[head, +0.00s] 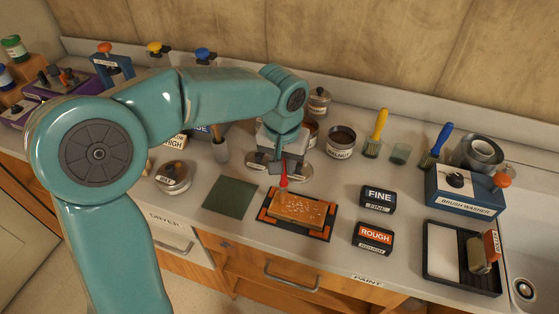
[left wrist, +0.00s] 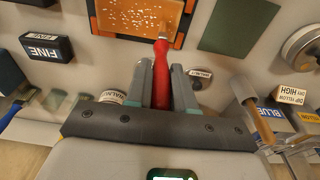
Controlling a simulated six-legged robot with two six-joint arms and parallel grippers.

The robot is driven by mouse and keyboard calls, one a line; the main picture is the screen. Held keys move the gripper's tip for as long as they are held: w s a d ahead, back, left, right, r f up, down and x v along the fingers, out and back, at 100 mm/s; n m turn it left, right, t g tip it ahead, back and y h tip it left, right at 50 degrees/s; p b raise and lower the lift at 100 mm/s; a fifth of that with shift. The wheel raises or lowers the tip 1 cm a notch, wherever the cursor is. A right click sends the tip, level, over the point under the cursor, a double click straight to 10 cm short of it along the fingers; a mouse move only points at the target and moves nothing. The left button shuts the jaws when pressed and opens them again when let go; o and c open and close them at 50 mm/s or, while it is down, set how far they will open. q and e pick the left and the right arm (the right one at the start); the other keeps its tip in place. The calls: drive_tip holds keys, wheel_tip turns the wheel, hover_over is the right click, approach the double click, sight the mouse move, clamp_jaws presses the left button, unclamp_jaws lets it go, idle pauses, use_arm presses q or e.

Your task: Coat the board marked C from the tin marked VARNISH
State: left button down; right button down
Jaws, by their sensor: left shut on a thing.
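My left gripper (head: 281,166) is shut on a red-handled tool (head: 283,183), pointing down at the far left part of a wooden board (head: 305,208). In the left wrist view the gripper (left wrist: 162,75) holds the red tool (left wrist: 161,60), its end over the board's near edge (left wrist: 140,18). I cannot tell whether it touches. The board is flecked with white and lies in a black and orange tray (head: 324,235). No letter C is readable. An open tin marked WALNUT (head: 341,142) stands behind; no VARNISH label is readable. My right gripper is out of view.
FINE (head: 378,198) and ROUGH (head: 373,238) blocks lie right of the board, and a green mat (head: 230,197) left. Yellow (head: 376,133) and blue (head: 436,145) brushes stand behind. My arm hides part of the back.

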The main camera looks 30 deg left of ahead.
use_arm(q)
drive_tip(key=w+d+p, duration=0.1)
drive_tip(key=w+d, duration=0.1)
drive_tip(key=d, duration=0.9)
drive_tip(key=shift+w, duration=0.3)
idle(1.0)
drive_tip(key=shift+r, duration=0.15)
wheel_tip(320, 180, up, 7)
drive_tip(key=p, duration=0.6)
drive_tip(key=shift+r, duration=0.2)
idle(0.4)
